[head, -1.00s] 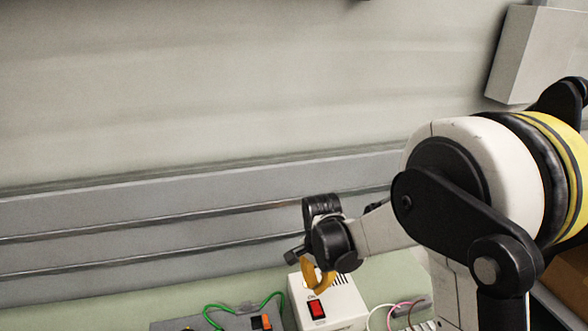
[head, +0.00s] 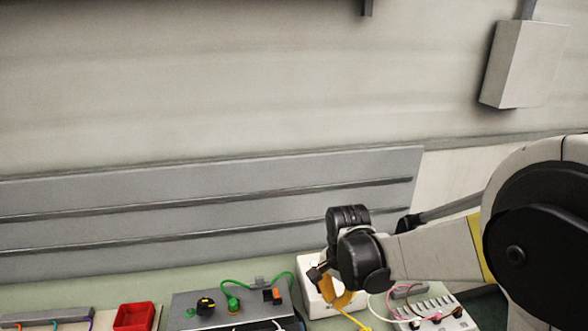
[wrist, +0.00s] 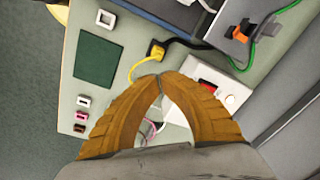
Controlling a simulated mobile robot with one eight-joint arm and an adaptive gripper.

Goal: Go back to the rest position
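My gripper (head: 343,285) hangs over the green bench at the lower right of the head view, in front of a white box (head: 318,302). In the wrist view its two orange-brown fingers (wrist: 160,78) come together at the tips, with nothing visible between them. A yellow plug (wrist: 156,50) with a yellow wire shows just beyond the tips and looks apart from them. The white box with a red switch also shows in the wrist view (wrist: 230,92), partly behind the right finger.
A grey box with knobs and a green cable (head: 190,312) stands left of the gripper. A red bin (head: 135,317) is further left, a white wired block (head: 435,312) to the right. A dark green mat (wrist: 97,58) lies on the bench. A grey rail panel (head: 200,205) stands behind.

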